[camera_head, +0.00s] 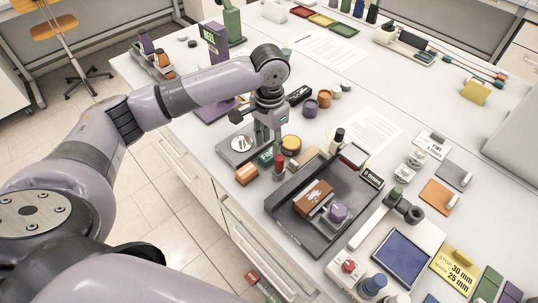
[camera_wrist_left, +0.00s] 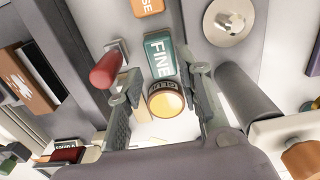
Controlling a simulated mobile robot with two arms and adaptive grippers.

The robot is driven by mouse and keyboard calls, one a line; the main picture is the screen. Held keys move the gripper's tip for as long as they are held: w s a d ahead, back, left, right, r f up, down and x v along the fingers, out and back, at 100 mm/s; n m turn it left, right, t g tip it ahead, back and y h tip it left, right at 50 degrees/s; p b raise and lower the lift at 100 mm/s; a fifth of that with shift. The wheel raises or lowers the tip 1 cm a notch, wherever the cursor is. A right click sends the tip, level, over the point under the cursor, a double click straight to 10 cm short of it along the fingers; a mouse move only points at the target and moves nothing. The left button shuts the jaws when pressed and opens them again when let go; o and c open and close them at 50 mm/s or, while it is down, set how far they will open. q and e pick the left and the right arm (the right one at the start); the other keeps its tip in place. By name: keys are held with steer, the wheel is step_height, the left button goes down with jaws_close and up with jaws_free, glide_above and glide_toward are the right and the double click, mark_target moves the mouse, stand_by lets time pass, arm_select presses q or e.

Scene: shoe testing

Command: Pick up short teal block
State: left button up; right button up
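A short teal block marked "FINE" (camera_wrist_left: 158,56) lies on the table in the left wrist view, between and beyond my left gripper's fingers (camera_wrist_left: 160,88). The fingers are apart and no contact with the block shows. In the head view the teal block (camera_head: 266,156) is partly hidden under my left gripper (camera_head: 268,130), which points down above it. A yellow-topped round tin (camera_wrist_left: 167,101) sits beside the block's end, also between the fingers in the wrist view. My right gripper is not in view.
A red-handled tool (camera_wrist_left: 107,70) stands close beside the left finger. An orange block (camera_head: 247,174) and a metal plate with a disc (camera_head: 226,153) lie near the teal block. A dark tray (camera_head: 293,226) with a brown block is to the right.

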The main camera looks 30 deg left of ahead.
mark_target(269, 153)
arm_select(q)
steer(key=shift+f, duration=0.2)
step_height(269, 153, down, 4)
steer(key=shift+a+f+p, duration=0.1)
steer(key=shift+f+p, duration=0.15)
steer(key=shift+p, duration=0.45)
steer(key=shift+f, duration=0.25)
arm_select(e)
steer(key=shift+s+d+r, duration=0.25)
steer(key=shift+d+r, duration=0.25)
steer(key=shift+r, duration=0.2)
arm_select(q)
steer(key=shift+c, duration=0.4)
jaws_close()
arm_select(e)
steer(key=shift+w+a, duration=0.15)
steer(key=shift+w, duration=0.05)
arm_select(q)
steer(key=shift+r, duration=0.1)
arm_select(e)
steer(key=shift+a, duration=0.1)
